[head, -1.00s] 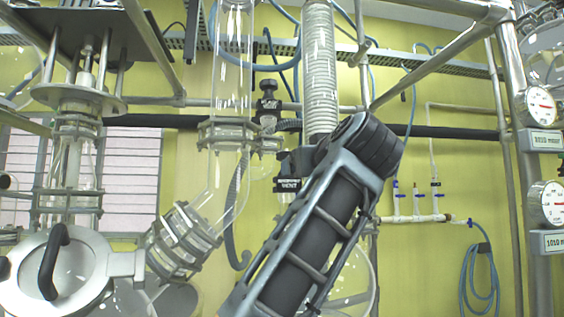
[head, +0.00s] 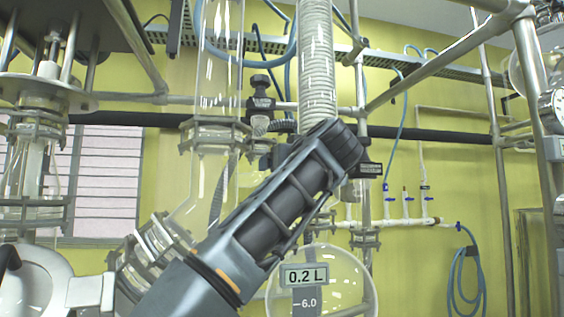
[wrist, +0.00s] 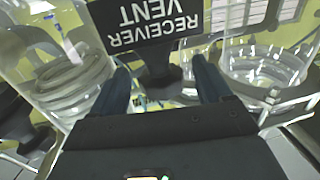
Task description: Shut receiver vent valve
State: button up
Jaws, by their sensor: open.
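The black label reading "RECEIVER VENT" (wrist: 150,22) shows upside down at the top of the wrist view. A dark valve part (wrist: 160,62) sits just below it. My gripper (wrist: 160,68) is open, with one dark finger on each side of that part. I cannot tell whether either finger touches it. In the head view my arm crosses the middle and hides my gripper. A small black label (head: 370,169) shows at the right of the arm there, too small to read.
Another black valve knob (head: 259,83) stands at the upper left of my arm, by a clear glass pipe (head: 220,60). A ribbed column (head: 317,60) rises behind the arm. A round glass vessel marked 0.2 L (head: 340,275) hangs below. Metal frame bars (head: 430,60) cross at right.

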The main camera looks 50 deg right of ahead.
jog(key=shift+w+d, duration=0.1)
jog(key=shift+w, duration=0.1)
jog(key=c, duration=1)
